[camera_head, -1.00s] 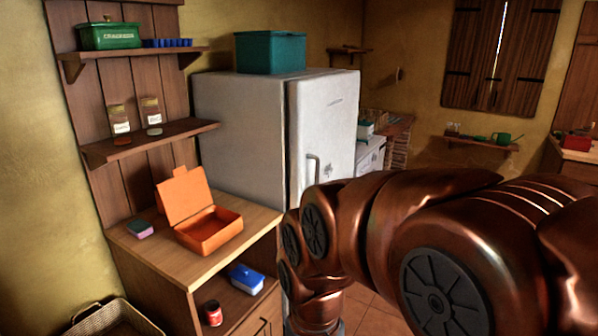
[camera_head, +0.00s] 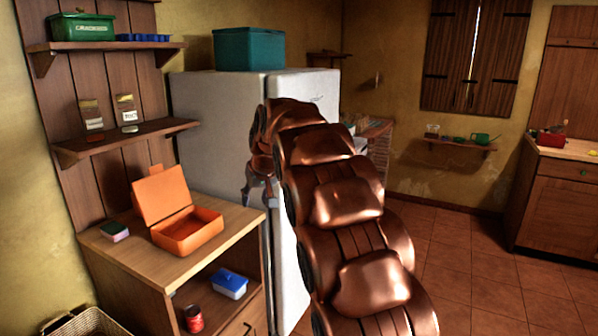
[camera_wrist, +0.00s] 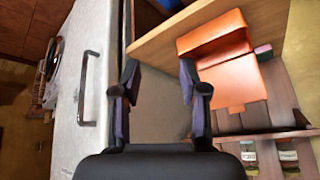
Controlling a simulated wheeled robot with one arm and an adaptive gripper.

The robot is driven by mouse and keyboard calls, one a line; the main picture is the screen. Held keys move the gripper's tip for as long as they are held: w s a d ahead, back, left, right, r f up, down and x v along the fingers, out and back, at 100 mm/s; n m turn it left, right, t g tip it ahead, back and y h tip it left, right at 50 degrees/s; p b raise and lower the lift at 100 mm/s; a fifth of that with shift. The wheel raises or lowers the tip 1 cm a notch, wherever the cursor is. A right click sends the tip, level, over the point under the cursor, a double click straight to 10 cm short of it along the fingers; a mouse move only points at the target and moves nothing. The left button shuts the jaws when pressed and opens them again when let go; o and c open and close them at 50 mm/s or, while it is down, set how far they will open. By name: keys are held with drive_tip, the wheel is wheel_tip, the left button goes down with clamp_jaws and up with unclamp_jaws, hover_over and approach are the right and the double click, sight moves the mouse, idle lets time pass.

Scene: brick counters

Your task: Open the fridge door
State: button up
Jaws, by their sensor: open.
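The white fridge (camera_head: 215,120) stands behind the wooden counter, and its door is shut. In the head view my copper arm covers most of the door front and the handle. In the wrist view the fridge door (camera_wrist: 75,110) is at the left, with its dark handle (camera_wrist: 88,88) in plain sight. My gripper (camera_wrist: 160,85) is open and empty, its two fingers apart. It is to the right of the handle in the wrist view and does not touch it. In the head view my gripper (camera_head: 262,188) is small and partly hidden beside the fridge.
An orange open box (camera_head: 190,232) sits on the wooden counter (camera_head: 140,262) left of the fridge. A teal box (camera_head: 248,50) rests on top of the fridge. Wall shelves (camera_head: 125,140) hold jars. The tiled floor (camera_head: 470,255) at the right is clear.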

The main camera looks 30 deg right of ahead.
drive_tip(key=w+d+f+t+b, duration=0.1)
drive_tip(key=w+d+t+b, duration=0.2)
drive_tip(key=w+d, duration=0.55)
drive_tip(key=w+d+f+t+b, duration=0.1)
drive_tip(key=w+d+t+b, duration=0.15)
drive_tip(key=w+d, duration=0.6)
drive_tip(key=s+d+f+t+h+b, duration=0.1)
drive_tip(key=s+d+f+t+b, duration=0.1)
drive_tip(key=d+t+b, duration=0.5)
drive_tip(key=w+d+p, duration=0.2)
drive_tip(key=w+p, duration=0.6)
drive_tip(key=p, duration=0.3)
drive_tip(key=shift+d+r+n+g, duration=0.25)
drive_tip(key=shift+d+n+g, duration=0.05)
drive_tip(key=shift+n+g, duration=0.1)
drive_tip(key=shift+w, duration=0.1)
drive_tip(key=shift+c, duration=0.4)
